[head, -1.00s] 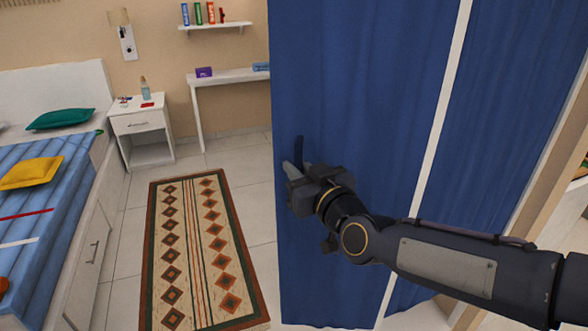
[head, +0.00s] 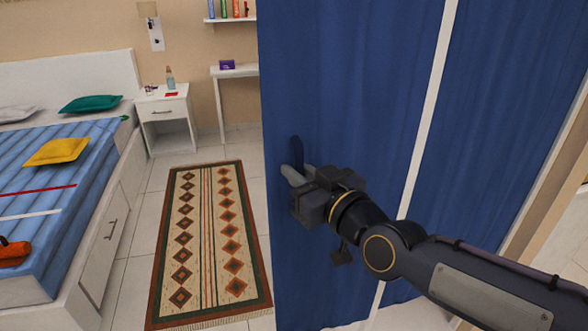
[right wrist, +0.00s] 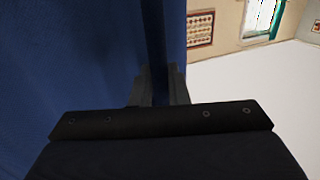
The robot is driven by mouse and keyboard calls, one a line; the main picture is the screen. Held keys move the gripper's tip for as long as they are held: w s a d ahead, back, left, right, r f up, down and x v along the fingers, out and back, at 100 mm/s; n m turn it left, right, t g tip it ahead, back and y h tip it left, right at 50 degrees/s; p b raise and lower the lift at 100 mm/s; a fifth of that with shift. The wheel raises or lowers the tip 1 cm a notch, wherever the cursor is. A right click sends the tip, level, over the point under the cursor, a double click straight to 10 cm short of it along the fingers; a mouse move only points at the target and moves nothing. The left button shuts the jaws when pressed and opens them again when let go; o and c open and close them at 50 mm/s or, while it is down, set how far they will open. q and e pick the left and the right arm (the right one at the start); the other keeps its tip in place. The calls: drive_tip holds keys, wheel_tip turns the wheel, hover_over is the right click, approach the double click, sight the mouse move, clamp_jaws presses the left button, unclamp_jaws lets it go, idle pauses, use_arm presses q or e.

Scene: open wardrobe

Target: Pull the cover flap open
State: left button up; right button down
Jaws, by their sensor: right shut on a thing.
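The cover flap is a tall blue cloth panel (head: 340,90) with a white vertical strip, filling the middle and right of the head view. My right gripper (head: 293,165) is at the flap's left edge, its fingers shut on the cloth there. In the right wrist view the blue flap (right wrist: 70,60) fills the left side, and its edge runs between the two fingers (right wrist: 160,88). My left gripper is not in view.
A patterned rug (head: 212,240) lies on the tiled floor left of the flap. A bed (head: 60,210) with pillows stands at the far left. A white nightstand (head: 165,118) and a white desk (head: 235,72) stand by the back wall.

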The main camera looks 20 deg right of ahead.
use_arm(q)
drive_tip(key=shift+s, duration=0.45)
use_arm(e)
drive_tip(key=shift+s+r, duration=0.1)
drive_tip(key=shift+s, duration=0.75)
drive_tip(key=c, duration=1.8)
unclamp_jaws()
drive_tip(key=shift+o, duration=0.2)
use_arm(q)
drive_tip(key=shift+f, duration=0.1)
use_arm(e)
drive_tip(key=s+d, duration=0.1)
drive_tip(key=s, duration=0.6)
drive_tip(key=shift+s+d, duration=0.15)
drive_tip(key=shift+s, duration=0.25)
